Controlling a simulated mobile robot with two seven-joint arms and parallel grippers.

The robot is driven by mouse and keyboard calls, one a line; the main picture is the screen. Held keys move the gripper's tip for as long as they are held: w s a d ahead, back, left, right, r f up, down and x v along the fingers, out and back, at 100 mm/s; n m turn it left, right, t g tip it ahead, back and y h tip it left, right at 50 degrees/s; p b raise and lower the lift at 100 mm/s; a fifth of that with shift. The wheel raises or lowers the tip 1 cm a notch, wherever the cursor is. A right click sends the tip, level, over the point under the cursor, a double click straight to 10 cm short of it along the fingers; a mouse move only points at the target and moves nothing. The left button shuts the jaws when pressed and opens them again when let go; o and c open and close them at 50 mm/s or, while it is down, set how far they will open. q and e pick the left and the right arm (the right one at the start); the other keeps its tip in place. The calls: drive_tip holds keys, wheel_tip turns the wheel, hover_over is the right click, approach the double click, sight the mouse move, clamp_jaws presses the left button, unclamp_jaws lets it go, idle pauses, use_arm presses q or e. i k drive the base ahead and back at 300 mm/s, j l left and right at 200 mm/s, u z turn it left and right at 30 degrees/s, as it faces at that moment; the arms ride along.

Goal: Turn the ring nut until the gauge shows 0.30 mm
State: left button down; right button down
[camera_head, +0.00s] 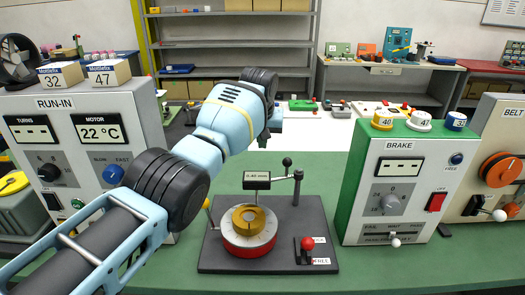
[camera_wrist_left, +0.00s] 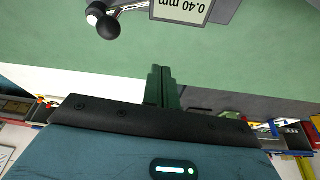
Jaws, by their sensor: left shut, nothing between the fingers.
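The brass-coloured ring nut (camera_head: 249,219) sits on a round white dial with a red base (camera_head: 249,250), mounted on a dark plate. The gauge (camera_head: 257,181) stands above it on a post and reads 0.40 mm. The gauge also shows upside down at the top of the left wrist view (camera_wrist_left: 183,9). My left gripper (camera_head: 263,140) is above and behind the gauge, apart from the ring nut. In the left wrist view its dark green fingers (camera_wrist_left: 161,72) are shut and empty. My right gripper is in neither view.
A red-knobbed lever (camera_head: 307,243) stands on the plate's right, near a label reading FREE. The RUN-IN box (camera_head: 70,150) stands at left, the green and white BRAKE box (camera_head: 390,190) at right.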

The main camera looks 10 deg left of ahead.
sight(248, 220)
drive_tip(key=k, duration=1)
